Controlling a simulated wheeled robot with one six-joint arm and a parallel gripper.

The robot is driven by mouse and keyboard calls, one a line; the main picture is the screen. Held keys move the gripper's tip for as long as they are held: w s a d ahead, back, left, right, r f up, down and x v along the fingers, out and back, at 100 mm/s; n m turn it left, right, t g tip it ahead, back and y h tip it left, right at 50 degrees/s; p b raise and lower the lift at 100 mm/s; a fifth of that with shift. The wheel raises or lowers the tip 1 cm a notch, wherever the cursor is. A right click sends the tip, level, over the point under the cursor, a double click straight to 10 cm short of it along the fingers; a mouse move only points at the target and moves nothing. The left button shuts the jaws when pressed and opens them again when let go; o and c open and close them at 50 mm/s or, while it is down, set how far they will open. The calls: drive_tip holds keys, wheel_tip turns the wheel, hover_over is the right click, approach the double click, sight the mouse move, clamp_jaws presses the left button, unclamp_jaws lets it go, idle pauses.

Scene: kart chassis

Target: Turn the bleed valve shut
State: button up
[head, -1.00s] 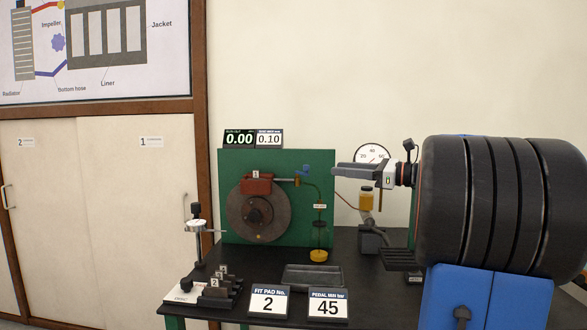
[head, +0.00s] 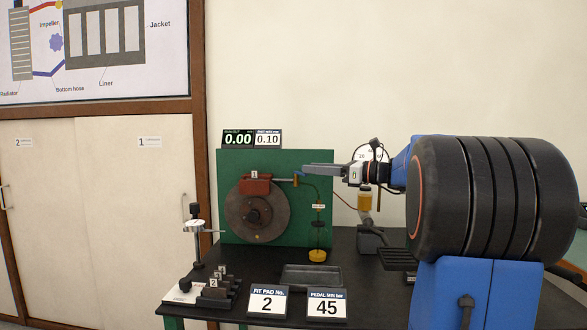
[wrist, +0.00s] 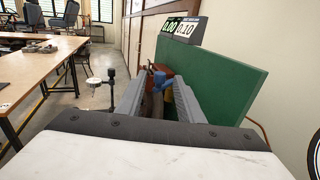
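The bleed valve's blue handle (wrist: 162,80) shows in the wrist view between the fingertips of my gripper (wrist: 158,90). The fingers are apart, and I cannot tell whether either touches the handle. In the head view my gripper (head: 308,170) reaches in from the right, and its fingers hide the blue handle. The brass valve body (head: 296,180) shows just below the fingertips. To its left is the red brake caliper (head: 257,185), marked 1, on the brake disc (head: 257,218).
A green back panel (head: 230,167) stands behind the disc. Below are a dial gauge stand (head: 196,240), brake pads (head: 214,290), a dark tray (head: 310,274) and number cards (head: 268,301). The displays (head: 238,139) sit on top.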

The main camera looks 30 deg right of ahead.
sight(300, 173)
drive_tip(key=x, duration=0.7)
drive_tip(key=shift+w+a, duration=0.2)
drive_tip(key=shift+w, duration=0.1)
clamp_jaws()
